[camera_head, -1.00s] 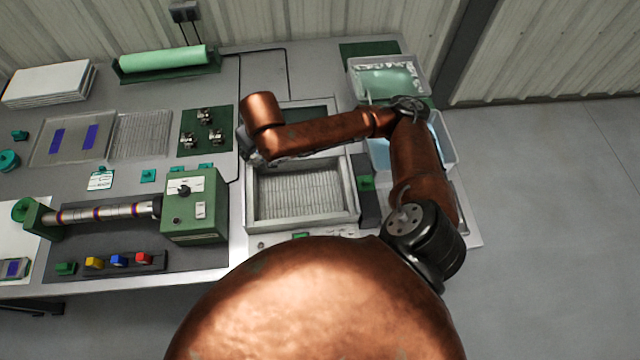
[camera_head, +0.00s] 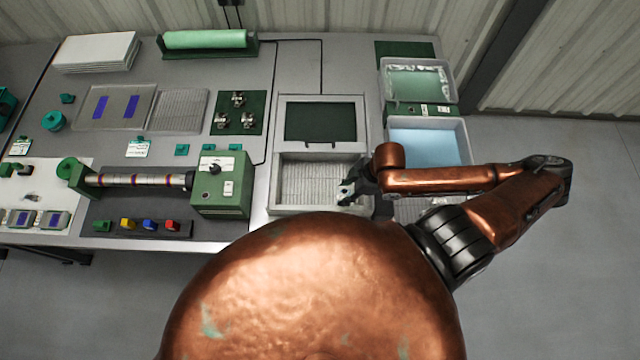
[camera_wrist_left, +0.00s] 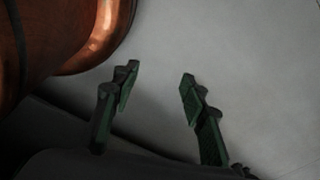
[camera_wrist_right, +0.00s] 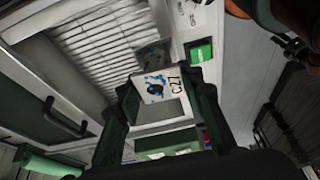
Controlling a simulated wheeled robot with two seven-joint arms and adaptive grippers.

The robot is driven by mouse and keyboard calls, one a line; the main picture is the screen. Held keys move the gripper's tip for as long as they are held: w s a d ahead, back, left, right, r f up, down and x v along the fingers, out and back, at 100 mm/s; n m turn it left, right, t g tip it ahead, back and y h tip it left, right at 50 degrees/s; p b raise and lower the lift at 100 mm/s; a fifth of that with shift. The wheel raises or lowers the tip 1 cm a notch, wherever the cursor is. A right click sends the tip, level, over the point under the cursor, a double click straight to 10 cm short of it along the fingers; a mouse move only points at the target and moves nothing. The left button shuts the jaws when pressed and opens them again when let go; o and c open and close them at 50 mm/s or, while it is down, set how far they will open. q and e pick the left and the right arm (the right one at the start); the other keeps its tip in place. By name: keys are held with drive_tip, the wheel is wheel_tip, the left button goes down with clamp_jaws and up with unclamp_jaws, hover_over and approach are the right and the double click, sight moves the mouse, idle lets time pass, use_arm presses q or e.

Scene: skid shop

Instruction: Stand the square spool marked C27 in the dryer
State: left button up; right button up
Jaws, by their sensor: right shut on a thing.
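My right gripper (camera_head: 351,190) is shut on the square spool marked C27 (camera_head: 345,193), over the right part of the dryer. In the right wrist view, the spool (camera_wrist_right: 158,88) is a pale square plate with blue marks, a dark centre and "C27" along one side. The dryer (camera_head: 273,184) is a grey box with a slatted floor. Its lid (camera_head: 284,119), with a dark green window, stands open at the back. I cannot tell whether the spool touches the slats. My left gripper (camera_wrist_left: 158,84) is open and empty above the bare floor.
A green control box (camera_head: 221,198) with a roller stands left of the dryer. Clear bins (camera_head: 465,133), one holding blue liquid, stand at the right. A green button (camera_wrist_right: 201,53) is beside the dryer. My body hides the table's front middle.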

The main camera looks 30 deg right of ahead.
drive_tip(key=shift+f, duration=0.1)
drive_tip(key=w+f, duration=0.3)
drive_tip(key=w, duration=0.1)
drive_tip(key=w+a+f, duration=0.1)
drive_tip(key=w+f, duration=0.2)
drive_tip(key=w, duration=0.1)
drive_tip(key=w+f, duration=0.3)
drive_tip(key=w, duration=0.1)
drive_tip(key=shift+w+a+p, duration=0.25)
drive_tip(key=shift+w+p, duration=0.05)
drive_tip(key=shift+p, duration=0.05)
drive_tip(key=shift+w+f, duration=0.1)
drive_tip(key=shift+f, duration=0.05)
use_arm(q)
drive_tip(key=shift+s+r, duration=0.35)
drive_tip(key=shift+s, duration=0.25)
use_arm(e)
drive_tip(key=shift+w+f, duration=0.15)
drive_tip(key=shift+f, duration=0.75)
drive_tip(key=shift+w+f, duration=0.1)
drive_tip(key=shift+f, duration=0.8)
drive_tip(key=shift+f, duration=0.15)
drive_tip(key=o, duration=1.3)
use_arm(q)
drive_tip(key=shift+s, duration=0.1)
use_arm(e)
drive_tip(key=v, duration=1.2)
